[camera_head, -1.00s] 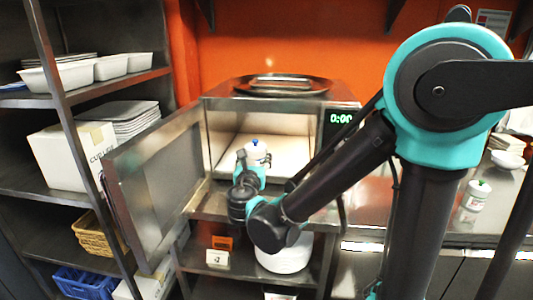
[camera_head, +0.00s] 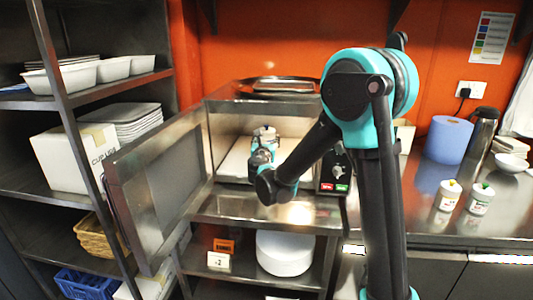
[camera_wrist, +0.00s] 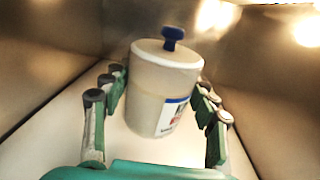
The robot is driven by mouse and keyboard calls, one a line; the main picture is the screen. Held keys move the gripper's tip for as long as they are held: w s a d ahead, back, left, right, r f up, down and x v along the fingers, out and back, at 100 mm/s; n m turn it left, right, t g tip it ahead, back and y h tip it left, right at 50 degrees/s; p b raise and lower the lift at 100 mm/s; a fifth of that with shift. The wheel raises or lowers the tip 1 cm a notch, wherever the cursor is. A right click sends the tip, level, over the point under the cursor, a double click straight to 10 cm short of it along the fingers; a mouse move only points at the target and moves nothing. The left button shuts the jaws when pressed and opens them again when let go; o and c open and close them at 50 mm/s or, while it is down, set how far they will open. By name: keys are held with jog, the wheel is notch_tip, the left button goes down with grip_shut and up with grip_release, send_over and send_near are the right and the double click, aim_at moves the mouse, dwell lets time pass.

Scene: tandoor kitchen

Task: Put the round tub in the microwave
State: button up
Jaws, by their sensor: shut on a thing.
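The round tub (camera_wrist: 160,90) is a white cylinder with a blue knob on its lid and a printed label. In the wrist view my gripper (camera_wrist: 163,100) is shut on it, with fingers on both sides. The tub is slightly tilted in that view. In the head view the tub (camera_head: 265,133) is at the mouth of the open microwave (camera_head: 222,107), partly hidden by my gripper (camera_head: 263,150). The microwave door (camera_head: 165,185) stands wide open to the left. The wrist view shows the pale microwave floor and metal walls around the tub. Whether the tub touches the floor is unclear.
Shelves with white containers (camera_head: 65,77) are at left.

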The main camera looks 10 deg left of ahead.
notch_tip(320, 180, down, 5)
jog(key=shift+f, duration=0.15)
jog(key=shift+w+f, duration=0.1)
jog(key=shift+f, duration=0.15)
jog(key=o, duration=1.5)
jog(key=shift+f, duration=0.1)
jog(key=shift+o, duration=0.2)
jog(key=shift+s, duration=0.3)
jog(key=s, duration=1.1)
jog(key=shift+s, duration=0.2)
jog(key=shift+d, duration=0.1)
